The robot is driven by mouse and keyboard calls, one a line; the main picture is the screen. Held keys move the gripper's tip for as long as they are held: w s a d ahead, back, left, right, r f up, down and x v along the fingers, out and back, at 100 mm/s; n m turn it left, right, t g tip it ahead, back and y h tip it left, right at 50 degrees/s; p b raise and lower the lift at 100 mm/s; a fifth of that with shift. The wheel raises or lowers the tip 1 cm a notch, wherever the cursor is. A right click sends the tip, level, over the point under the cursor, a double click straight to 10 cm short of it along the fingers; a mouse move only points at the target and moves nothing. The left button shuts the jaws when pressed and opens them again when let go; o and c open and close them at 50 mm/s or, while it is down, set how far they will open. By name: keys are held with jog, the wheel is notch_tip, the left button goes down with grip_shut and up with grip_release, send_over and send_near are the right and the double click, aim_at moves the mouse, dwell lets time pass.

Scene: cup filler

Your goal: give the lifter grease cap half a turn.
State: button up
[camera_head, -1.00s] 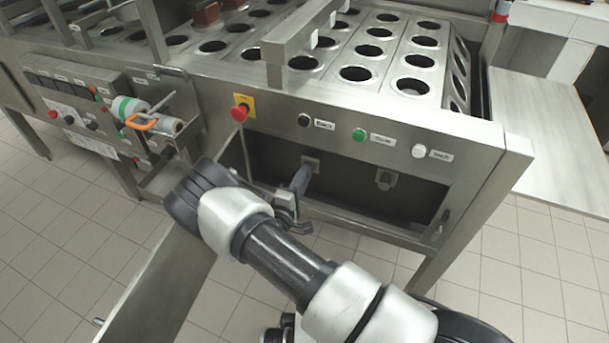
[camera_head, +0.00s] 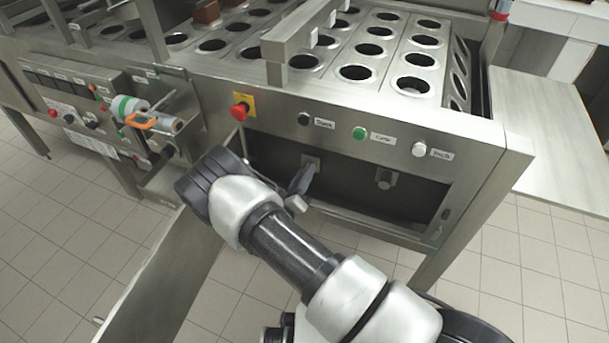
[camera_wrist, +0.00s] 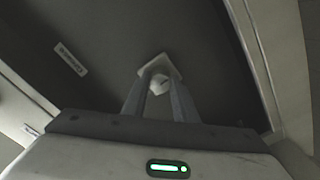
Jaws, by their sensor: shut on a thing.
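A small pale cap (camera_wrist: 158,84) on a square light plate sits on the dark back wall of the recess, in the middle of the wrist view. My gripper (camera_wrist: 160,98) has its two fingers around this cap, shut on it. In the head view my gripper (camera_head: 305,176) reaches into the recess under the front panel, at the left fitting (camera_head: 311,160). The cap itself is mostly hidden there by the fingers. A second fitting (camera_head: 385,180) on the same back wall stands free to the right. A white label (camera_wrist: 69,59) lies left of the cap; its text is too blurred to read surely.
Above the recess, the front panel carries a red emergency button (camera_head: 240,110) and black, green (camera_head: 360,132) and white buttons. A steel post (camera_head: 440,222) bounds the recess at right. Tiled floor (camera_head: 490,270) lies below.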

jog(key=shift+a+m, duration=0.1)
jog(key=shift+m, duration=0.3)
jog(key=o, duration=1)
jog(key=shift+o, duration=0.2)
jog(key=p+v, duration=0.2)
jog(key=v, duration=1.5)
jog(key=shift+s, duration=0.25)
jog(key=shift+w+r, duration=0.1)
jog(key=shift+r, duration=0.05)
